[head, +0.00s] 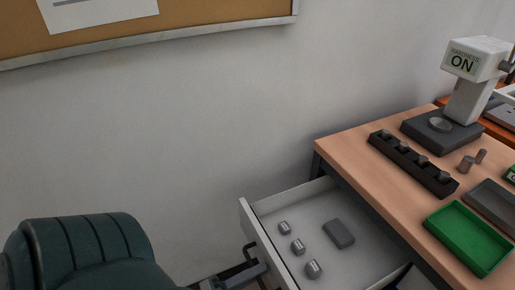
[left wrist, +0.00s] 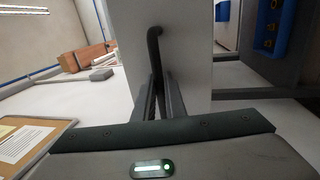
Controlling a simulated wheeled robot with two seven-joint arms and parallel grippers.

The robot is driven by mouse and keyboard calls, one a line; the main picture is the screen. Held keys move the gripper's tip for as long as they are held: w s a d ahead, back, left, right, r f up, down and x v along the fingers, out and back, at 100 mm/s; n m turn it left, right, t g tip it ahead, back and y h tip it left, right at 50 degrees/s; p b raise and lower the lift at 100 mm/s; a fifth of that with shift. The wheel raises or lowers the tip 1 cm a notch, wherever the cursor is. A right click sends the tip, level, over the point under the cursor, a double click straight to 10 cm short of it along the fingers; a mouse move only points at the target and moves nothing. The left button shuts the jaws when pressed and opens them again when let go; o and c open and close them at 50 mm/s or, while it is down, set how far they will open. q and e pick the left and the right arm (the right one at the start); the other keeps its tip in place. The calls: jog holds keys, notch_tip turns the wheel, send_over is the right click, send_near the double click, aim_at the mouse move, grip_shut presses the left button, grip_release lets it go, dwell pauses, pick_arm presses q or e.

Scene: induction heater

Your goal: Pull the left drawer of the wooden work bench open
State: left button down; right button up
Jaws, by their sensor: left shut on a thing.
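The wooden work bench (head: 352,143) stands at the right in the head view. Its left drawer (head: 262,232) is pulled well out, with its pale inside showing. In the drawer lie several small metal cylinders (head: 298,246) and a dark grey block (head: 339,233). My left gripper (head: 252,268) is at the outer side of the drawer front, low in the head view. In the left wrist view its fingers (left wrist: 160,82) are shut on the black bar handle (left wrist: 154,48) of the pale drawer front (left wrist: 182,45). My right gripper is not in view.
On the bench top are a green tray (head: 468,238), a black holder with cylinders (head: 412,163) and a hardness tester (head: 467,85). A wall is behind.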

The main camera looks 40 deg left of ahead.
pick_arm(q)
jog(key=c, duration=2.1)
grip_release()
